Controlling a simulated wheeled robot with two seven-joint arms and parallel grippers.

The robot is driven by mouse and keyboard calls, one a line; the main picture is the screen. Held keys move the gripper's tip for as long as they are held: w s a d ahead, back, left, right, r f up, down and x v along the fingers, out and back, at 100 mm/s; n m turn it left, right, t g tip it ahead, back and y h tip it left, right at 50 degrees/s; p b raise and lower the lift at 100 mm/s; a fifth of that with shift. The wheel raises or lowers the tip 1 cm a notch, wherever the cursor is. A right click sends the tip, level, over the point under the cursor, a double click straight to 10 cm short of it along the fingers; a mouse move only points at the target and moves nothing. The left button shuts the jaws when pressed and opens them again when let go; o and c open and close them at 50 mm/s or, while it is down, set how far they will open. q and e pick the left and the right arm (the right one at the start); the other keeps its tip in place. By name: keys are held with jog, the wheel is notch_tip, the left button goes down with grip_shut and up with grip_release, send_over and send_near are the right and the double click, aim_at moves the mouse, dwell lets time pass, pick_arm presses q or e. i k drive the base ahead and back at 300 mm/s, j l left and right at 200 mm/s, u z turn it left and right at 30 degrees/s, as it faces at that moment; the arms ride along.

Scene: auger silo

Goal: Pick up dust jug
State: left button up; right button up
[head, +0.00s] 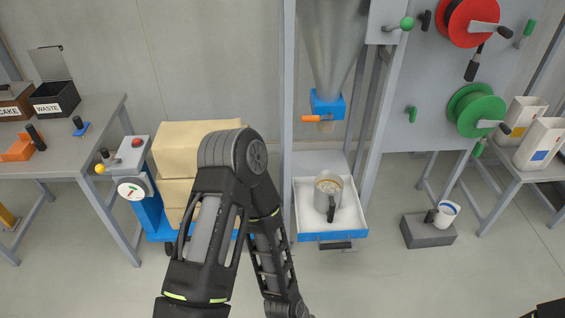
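A grey metal jug (327,192) with a black handle stands upright in a white, blue-fronted drawer tray (306,222) below the silo spout. It holds pale grainy material. A smaller white jug (446,213) with a blue band and dark handle rests on a dark grey block (428,231) on the floor at the right. I cannot tell for certain which one is the dust jug. One of my arms rises in the middle foreground and bends down left of the tray; its gripper is out of view. Only a dark piece of my other arm shows at the bottom right corner. No gripper touches either jug.
The silo funnel (334,45) with a blue spout (327,104) hangs above the tray between grey posts. Stacked tan sacks (185,145) stand behind my arm. Tables flank the scene, with white containers (538,143) on the right one. Floor around the block is clear.

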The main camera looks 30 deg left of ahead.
aim_at(328, 185)
jog(key=u, duration=2.35)
jog(key=z, duration=1.75)
jog(key=i+l+u, duration=0.1)
jog(key=u, duration=0.35)
jog(key=l+u, duration=0.7)
jog(key=l, duration=0.55)
jog(key=l+u, duration=0.2)
jog(key=l, duration=0.6)
jog(key=k+l+u, duration=0.1)
jog(key=l+u, duration=0.15)
jog(key=l, duration=0.55)
